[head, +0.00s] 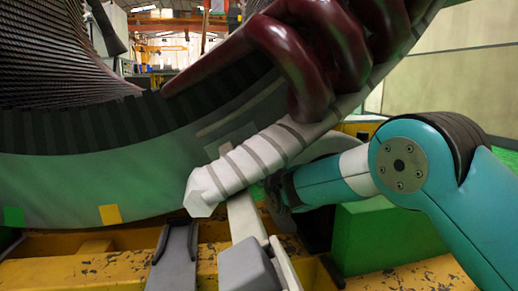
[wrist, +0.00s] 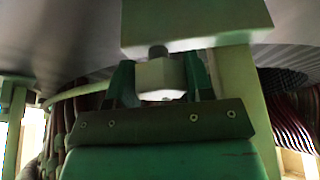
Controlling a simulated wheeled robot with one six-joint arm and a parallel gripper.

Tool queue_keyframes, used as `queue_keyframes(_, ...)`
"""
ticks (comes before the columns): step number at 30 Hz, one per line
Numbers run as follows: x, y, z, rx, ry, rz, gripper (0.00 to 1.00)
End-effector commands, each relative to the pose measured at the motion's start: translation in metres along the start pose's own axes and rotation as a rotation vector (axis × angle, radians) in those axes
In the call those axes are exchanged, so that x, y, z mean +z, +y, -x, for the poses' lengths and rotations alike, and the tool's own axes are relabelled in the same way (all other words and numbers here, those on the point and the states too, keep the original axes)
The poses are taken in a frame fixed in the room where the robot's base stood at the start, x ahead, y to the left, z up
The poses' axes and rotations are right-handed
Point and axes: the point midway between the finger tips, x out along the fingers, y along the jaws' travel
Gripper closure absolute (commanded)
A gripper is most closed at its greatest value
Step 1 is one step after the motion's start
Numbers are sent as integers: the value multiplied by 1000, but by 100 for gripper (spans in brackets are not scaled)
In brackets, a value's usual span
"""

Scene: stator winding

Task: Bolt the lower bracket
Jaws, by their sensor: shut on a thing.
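In the wrist view, my gripper (wrist: 159,76) points up with its two dark green fingers on either side of a pale blocky bolt head (wrist: 155,75). It is shut on this piece. A short dark shank (wrist: 158,52) shows above the head, just under a pale bracket block (wrist: 195,24). I cannot tell whether the shank is inside the bracket. In the head view, my gripper (head: 277,192) is a dark shape beside a pale upright bar (head: 243,216), under the curved stator. The fingertips and bolt are hidden there behind a white wrapped bar (head: 245,160).
The stator's large curved wall (head: 90,180) fills the left, with dark red coils (head: 300,60) hanging above my arm. A yellow base (head: 90,273) lies below, with a grey block (head: 247,268) in front. A green box (head: 385,237) stands under my arm. Room around the gripper is tight.

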Motion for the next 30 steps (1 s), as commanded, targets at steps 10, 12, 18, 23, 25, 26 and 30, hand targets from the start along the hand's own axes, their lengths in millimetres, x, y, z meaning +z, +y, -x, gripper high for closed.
queue_keyframes(10,2,-3,1,89,1,-214,76)
queue_keyframes(12,2,-2,1,101,0,-244,76)
queue_keyframes(18,1,-2,1,122,0,-296,76)
queue_keyframes(23,1,-1,0,128,-1,-312,76)
queue_keyframes(25,1,-1,0,129,-1,-314,76)
queue_keyframes(26,1,-1,0,129,-1,-314,76)
queue_keyframes(30,1,-1,0,129,-2,-314,76)
